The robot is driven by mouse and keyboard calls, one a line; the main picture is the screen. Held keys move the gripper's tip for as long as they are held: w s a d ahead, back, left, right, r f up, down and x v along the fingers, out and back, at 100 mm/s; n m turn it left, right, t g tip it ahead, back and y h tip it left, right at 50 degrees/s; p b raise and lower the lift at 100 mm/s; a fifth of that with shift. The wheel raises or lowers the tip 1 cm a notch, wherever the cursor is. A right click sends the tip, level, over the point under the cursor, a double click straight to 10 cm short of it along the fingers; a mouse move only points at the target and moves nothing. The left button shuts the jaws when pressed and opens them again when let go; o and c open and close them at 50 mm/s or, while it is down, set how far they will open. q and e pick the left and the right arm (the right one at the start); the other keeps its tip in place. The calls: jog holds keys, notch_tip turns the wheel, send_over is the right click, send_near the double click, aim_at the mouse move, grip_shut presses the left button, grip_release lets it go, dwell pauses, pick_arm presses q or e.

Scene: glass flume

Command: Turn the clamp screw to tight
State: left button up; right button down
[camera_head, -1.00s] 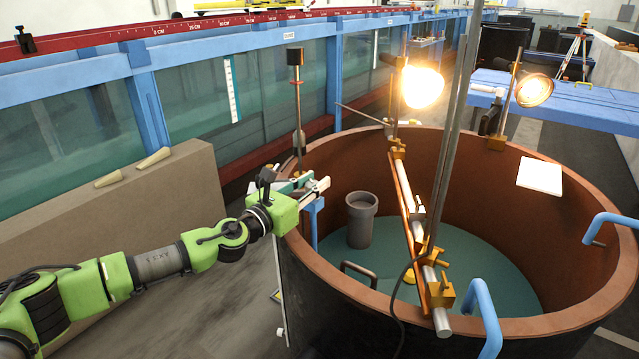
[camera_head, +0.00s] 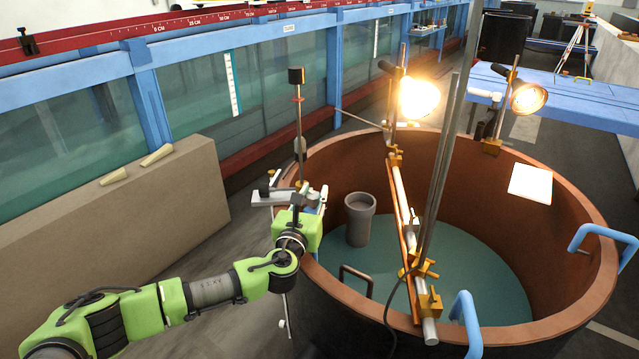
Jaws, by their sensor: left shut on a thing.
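My left gripper (camera_head: 309,199) is at the near-left rim of the big brown round tank (camera_head: 338,292), its green body (camera_head: 300,228) below and its fingers pointing away from me. It is shut on a small part at the rim, which I take to be the clamp screw; the fingers hide most of it, so its turn cannot be read. A grey metal bar (camera_head: 268,198) with a dark upright piece sticks out left beside the fingers; whether it is part of the clamp is unclear. My right gripper is not in view.
A thin upright rod (camera_head: 299,120) with a dark top stands just behind the gripper. A rail with brass clamps (camera_head: 407,215) crosses the tank, with a lit lamp (camera_head: 417,98) behind. A grey cup (camera_head: 360,220) stands in the tank. A beige wall (camera_head: 110,220) lies left.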

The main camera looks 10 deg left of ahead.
pick_arm(q)
jog(key=shift+d+f+n+y+p, duration=0.15)
jog(key=shift+n+y+p, duration=0.15)
jog(key=shift+n+y, duration=1.15)
jog(key=shift+y, duration=0.65)
jog(key=o, duration=1.1)
jog(key=v, duration=1.2)
jog(key=shift+d+r, duration=0.1)
jog(key=shift+r, duration=0.25)
